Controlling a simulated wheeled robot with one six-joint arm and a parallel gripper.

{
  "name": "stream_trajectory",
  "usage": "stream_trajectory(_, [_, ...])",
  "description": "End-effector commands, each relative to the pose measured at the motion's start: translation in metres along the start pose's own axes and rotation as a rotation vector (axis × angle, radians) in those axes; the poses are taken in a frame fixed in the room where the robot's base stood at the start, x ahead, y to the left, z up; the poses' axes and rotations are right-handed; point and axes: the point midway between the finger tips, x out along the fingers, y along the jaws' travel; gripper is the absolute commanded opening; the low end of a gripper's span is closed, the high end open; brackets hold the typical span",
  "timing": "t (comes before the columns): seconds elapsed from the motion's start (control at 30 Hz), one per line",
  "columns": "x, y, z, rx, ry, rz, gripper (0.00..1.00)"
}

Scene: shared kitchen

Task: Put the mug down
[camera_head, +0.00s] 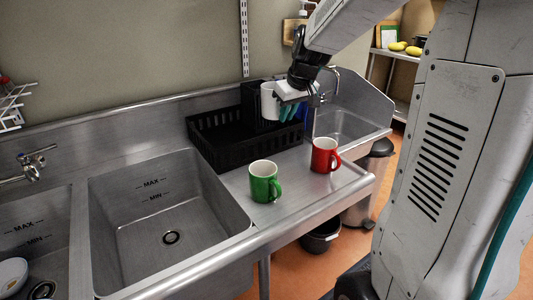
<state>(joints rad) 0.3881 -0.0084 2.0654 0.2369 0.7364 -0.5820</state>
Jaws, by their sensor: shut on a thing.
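A white mug (269,102) is at my gripper (288,110), in front of the black dish rack, partly overlapped by the gripper. My gripper is shut on the white mug, with its teal fingers at the mug's right side. The mug looks roughly upright; whether its base touches anything is hard to tell. A green mug (265,182) stands upright on the steel drainboard (300,187). A red mug (325,155) stands upright farther right on the same drainboard.
A black dish rack (215,139) stands at the back of the drainboard. A large sink basin (165,215) lies to the left, and a smaller basin (345,126) to the right. Bare drainboard shows between and in front of the green and red mugs.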

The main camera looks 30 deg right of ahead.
Motion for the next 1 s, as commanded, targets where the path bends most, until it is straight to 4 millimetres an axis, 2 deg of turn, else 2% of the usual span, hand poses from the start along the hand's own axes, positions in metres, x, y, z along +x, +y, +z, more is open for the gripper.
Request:
stream_trajectory(0.4, [0.095,0.003,0.041,0.007,-0.005,0.0,0.0])
stream_trajectory(0.5, [0.109,0.003,0.047,0.006,-0.002,0.002,0.0])
stream_trajectory(0.67, [0.12,0.003,0.051,0.005,-0.001,0.001,0.0])
stream_trajectory(0.9, [0.153,0.002,0.065,0.005,-0.003,0.0,0.0])
stream_trajectory(1.0, [0.158,0.002,0.067,0.005,-0.001,0.002,0.0])
